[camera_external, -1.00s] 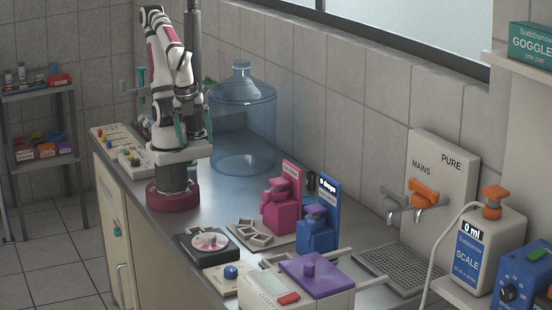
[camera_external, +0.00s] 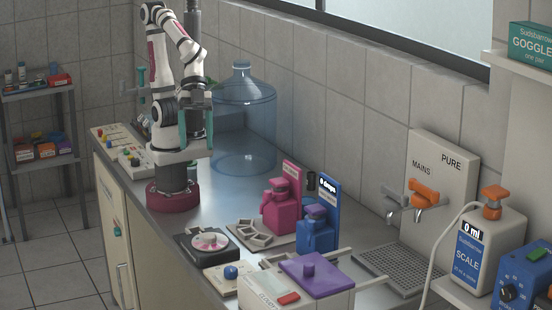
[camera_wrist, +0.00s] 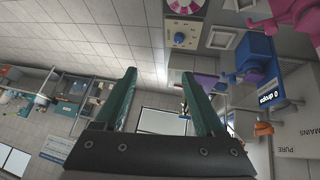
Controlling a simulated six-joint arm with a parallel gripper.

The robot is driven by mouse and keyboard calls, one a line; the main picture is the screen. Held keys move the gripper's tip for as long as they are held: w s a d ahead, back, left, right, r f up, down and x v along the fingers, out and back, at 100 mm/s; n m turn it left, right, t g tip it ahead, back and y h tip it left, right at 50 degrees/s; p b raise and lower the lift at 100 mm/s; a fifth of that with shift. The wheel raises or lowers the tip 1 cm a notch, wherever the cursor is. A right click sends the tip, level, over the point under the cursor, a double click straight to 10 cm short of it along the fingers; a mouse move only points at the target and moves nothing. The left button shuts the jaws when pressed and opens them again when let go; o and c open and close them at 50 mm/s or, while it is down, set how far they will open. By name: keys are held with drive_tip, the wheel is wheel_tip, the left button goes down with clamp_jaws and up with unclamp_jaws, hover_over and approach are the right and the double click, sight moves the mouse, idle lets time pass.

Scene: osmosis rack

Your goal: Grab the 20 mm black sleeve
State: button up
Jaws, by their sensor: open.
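I cannot make out a 20 mm black sleeve for certain in either view. A small black object (camera_external: 311,183) shows behind the pink and blue dispensers, but its size and kind are too small to tell. My gripper (camera_wrist: 159,75) has two teal fingers spread well apart, with nothing between them in the wrist view. In the outside view my gripper (camera_external: 196,138) is in front of my arm, above the counter and left of the large blue bottle.
The large blue bottle (camera_external: 243,120) stands near the wall. Panels with coloured knobs (camera_external: 132,160) lie at the left. Bare counter (camera_external: 225,198) lies beside my base.

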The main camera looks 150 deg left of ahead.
drive_tip(key=w+a+r+n+t+y, duration=0.35)
drive_tip(key=w+a+n, duration=0.25)
drive_tip(key=w+a, duration=0.25)
drive_tip(key=w+a+n+y, duration=0.1)
drive_tip(key=a+n+y, duration=0.35)
drive_tip(key=a, duration=0.35)
drive_tip(key=n+g+y, duration=0.7)
drive_tip(key=n+g, duration=0.6)
drive_tip(key=g, duration=0.2)
hover_over(310, 174)
drive_tip(key=w+d, duration=0.5)
drive_tip(key=d, duration=0.7)
wheel_tip(310, 174, down, 23)
drive_tip(key=x, duration=1.5)
drive_tip(key=shift+s+f, duration=0.15)
drive_tip(key=shift+s, duration=0.05)
clamp_jaws()
